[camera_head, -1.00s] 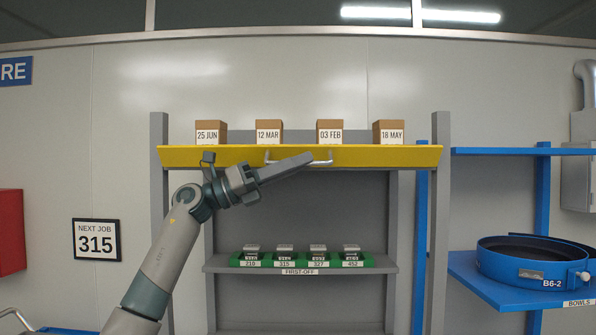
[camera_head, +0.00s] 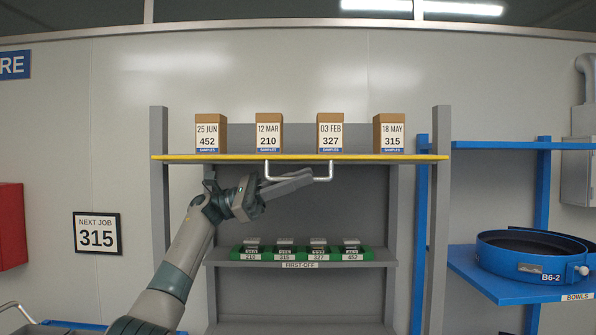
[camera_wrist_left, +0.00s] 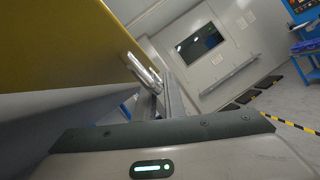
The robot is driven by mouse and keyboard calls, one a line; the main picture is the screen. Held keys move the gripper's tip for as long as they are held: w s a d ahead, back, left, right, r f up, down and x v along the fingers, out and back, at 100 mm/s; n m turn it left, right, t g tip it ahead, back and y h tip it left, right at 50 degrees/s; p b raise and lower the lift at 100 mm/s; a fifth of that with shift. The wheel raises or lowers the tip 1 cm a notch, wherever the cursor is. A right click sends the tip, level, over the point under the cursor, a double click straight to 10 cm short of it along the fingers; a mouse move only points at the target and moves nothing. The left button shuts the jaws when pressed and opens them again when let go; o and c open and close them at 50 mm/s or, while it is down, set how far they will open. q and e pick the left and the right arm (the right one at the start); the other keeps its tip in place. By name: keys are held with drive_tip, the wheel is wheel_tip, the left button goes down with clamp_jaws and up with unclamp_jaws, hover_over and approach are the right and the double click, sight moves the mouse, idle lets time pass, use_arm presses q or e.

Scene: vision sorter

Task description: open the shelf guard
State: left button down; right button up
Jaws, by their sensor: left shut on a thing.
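The yellow shelf guard (camera_head: 210,157) shows as a thin edge across the front of the top shelf, in the head view. Its metal handle (camera_head: 267,172) hangs below it as a U-shaped bar. My left gripper (camera_head: 306,175) reaches in from the left and is shut on the handle. In the left wrist view the guard (camera_wrist_left: 60,50) fills the upper left, and the handle (camera_wrist_left: 143,72) runs down to the fingers (camera_wrist_left: 160,98). My right gripper is not in view.
A lower shelf (camera_head: 225,257) holds green trays. Grey posts (camera_head: 441,190) flank the shelf. A blue rack with a bowl (camera_head: 500,262) stands at right.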

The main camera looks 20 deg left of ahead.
use_arm(q)
drive_tip(key=shift+w+f+m, duration=0.15)
drive_tip(key=shift+m, duration=0.25)
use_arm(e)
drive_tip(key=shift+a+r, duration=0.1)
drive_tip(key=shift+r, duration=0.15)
use_arm(q)
drive_tip(key=c, duration=1.8)
unclamp_jaws()
drive_tip(key=shift+c, duration=0.2)
